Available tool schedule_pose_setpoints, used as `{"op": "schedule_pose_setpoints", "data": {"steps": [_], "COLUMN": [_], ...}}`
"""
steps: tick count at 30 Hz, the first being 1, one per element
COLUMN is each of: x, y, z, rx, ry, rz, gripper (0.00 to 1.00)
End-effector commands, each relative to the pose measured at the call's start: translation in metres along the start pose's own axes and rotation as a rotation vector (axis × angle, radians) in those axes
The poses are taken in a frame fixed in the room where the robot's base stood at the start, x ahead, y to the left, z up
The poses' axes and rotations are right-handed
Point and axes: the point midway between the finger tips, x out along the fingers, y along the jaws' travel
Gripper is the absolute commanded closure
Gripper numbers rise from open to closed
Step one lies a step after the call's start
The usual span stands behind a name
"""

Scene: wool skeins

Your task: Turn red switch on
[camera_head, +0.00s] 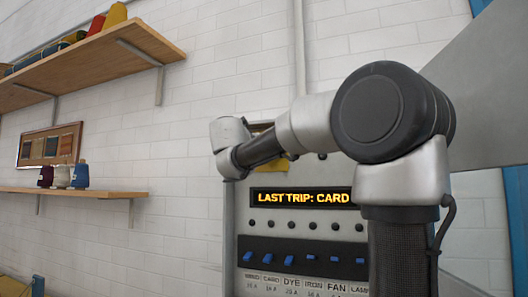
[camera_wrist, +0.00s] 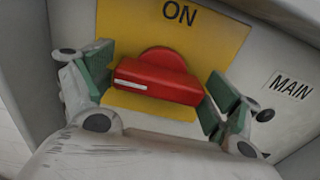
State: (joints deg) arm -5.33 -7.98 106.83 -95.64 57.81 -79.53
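The red switch (camera_wrist: 160,80) shows in the wrist view as a wide handle lying nearly level, tilted down to the right, with a white line at its left end. It sits on a yellow plate (camera_wrist: 215,38) with ON printed above the handle. My gripper (camera_wrist: 158,88) is open, with one green-padded finger near each end of the handle. I cannot tell whether the pads touch it. In the head view my arm hides the switch and the gripper; only a bit of yellow shows there.
A grey panel (camera_head: 232,225) carries a lit display (camera_head: 300,197) reading LAST TRIP: CARD and a row of blue switches (camera_head: 290,257). MAIN is printed right of the red switch. Wooden shelves (camera_head: 85,65) with yarn cones are at left.

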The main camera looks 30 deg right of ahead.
Motion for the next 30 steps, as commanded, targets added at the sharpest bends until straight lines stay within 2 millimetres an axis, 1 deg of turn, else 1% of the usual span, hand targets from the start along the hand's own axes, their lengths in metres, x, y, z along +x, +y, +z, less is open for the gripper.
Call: {"op": "schedule_pose_setpoints", "data": {"steps": [1, 4, 11, 17, 23, 30], "x": [-0.0001, -0.0002, -0.0002, -0.0002, -0.0002, -0.0002], "y": [0.0, 0.0, 0.0, 0.0, 0.0001, 0.0001], "z": [0.0, -0.0001, -0.0002, -0.0003, -0.0005, -0.0006], "rx": [0.0, 0.0, 0.006, 0.058, 0.184, 0.402], "ry": [0.0, 0.0, 0.0, 0.001, 0.001, 0.001], "rz": [0.0, 0.0, 0.0, 0.0, 0.0, 0.0], "gripper": [0.29, 0.47, 0.47, 0.47, 0.47, 0.47]}}
